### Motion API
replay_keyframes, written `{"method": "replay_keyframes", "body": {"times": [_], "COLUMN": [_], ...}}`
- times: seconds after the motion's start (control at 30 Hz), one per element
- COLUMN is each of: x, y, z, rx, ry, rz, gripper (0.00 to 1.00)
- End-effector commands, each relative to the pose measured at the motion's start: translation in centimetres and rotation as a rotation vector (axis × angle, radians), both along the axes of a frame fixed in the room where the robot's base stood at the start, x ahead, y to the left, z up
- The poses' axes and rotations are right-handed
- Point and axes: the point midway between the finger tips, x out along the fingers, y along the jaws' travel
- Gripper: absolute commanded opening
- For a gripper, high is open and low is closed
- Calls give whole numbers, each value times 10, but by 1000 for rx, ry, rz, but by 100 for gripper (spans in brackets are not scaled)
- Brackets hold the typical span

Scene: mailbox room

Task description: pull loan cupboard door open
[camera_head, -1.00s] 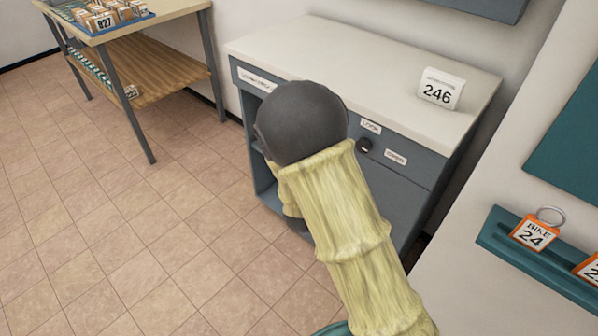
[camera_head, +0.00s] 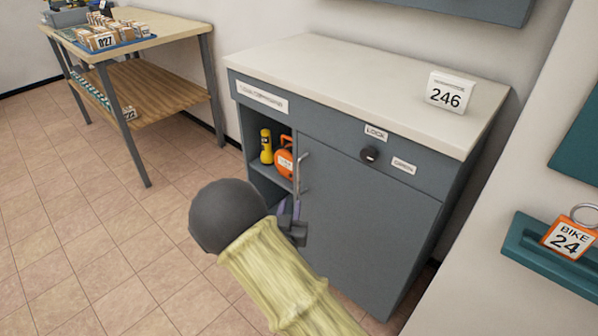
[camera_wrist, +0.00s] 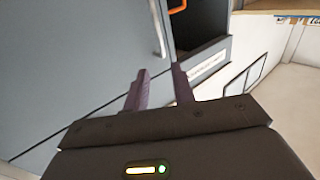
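The grey loan cupboard (camera_head: 270,190) stands against the wall with a pale top. Its flat door (camera_head: 360,225) covers the right part of the front, with a vertical metal handle (camera_head: 302,175) near its left edge. The handle shows in the wrist view (camera_wrist: 160,38) ahead of the fingers. A dark round knob (camera_head: 369,154) sits above the door between labels reading LOCK and OPEN. My gripper (camera_wrist: 160,72) has its two purple fingers apart, with nothing visible between them. In the head view my arm hides part of it, low in front of the cupboard, below the handle.
Left of the door, an open bay holds a yellow torch (camera_head: 266,146) and an orange item (camera_head: 284,158). A 246 sign (camera_head: 450,93) stands on the top. A wooden table (camera_head: 165,27) is at left, a teal rack (camera_head: 550,255) at right. The floor at left is clear.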

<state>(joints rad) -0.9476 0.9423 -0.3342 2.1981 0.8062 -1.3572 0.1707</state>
Motion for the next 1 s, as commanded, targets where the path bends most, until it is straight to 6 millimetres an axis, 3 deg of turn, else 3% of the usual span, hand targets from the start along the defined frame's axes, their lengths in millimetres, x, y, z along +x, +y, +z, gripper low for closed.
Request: {"method": "replay_keyframes", "body": {"times": [0.8, 1.0], "x": [139, 160], "y": [-11, -12], "z": [-2, -1], "rx": [-1, -1], "ry": [-1, 1], "rz": [0, 0], "gripper": [26, 26]}}
